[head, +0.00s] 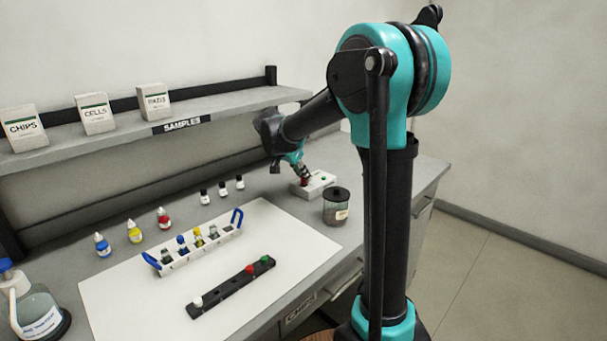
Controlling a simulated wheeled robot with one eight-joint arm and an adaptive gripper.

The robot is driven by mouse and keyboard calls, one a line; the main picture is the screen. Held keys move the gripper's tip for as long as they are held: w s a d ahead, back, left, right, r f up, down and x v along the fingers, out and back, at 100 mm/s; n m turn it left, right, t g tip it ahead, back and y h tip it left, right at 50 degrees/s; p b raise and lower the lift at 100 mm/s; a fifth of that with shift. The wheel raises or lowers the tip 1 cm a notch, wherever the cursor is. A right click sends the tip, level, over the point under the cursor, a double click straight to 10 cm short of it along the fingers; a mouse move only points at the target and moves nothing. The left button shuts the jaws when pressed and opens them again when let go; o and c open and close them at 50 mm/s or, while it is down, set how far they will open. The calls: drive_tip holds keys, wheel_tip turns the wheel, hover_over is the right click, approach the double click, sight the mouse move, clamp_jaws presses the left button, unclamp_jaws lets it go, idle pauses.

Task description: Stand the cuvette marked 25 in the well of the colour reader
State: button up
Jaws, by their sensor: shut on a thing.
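My gripper (303,174) is over the left part of the colour reader (323,184), a small pale box with a green spot on top, at the back right of the bench. It is shut on a small item with red in it, probably a cuvette (305,182). That item is at the reader's top; I cannot tell whether it is inside the well or just above it. No number is readable on it. The white cuvette rack (174,268) with blue end handles stands on the white mat and holds several cuvettes with clear, blue and yellow contents.
A dark-lidded jar (336,208) stands close in front of the reader. A black strip (222,292) with white, red and green pieces lies on the white mat (130,310). Dropper bottles (134,232) and small black-capped vials (222,189) stand behind. A shelf (120,137) overhangs the back.

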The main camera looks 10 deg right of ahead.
drive_tip(key=shift+f, duration=0.25)
drive_tip(key=shift+f, duration=0.3)
drive_tip(key=shift+r, duration=0.1)
drive_tip(key=shift+r, duration=0.9)
drive_tip(key=shift+f, duration=0.65)
idle(0.5)
drive_tip(key=shift+f, duration=0.35)
drive_tip(key=shift+r, duration=1)
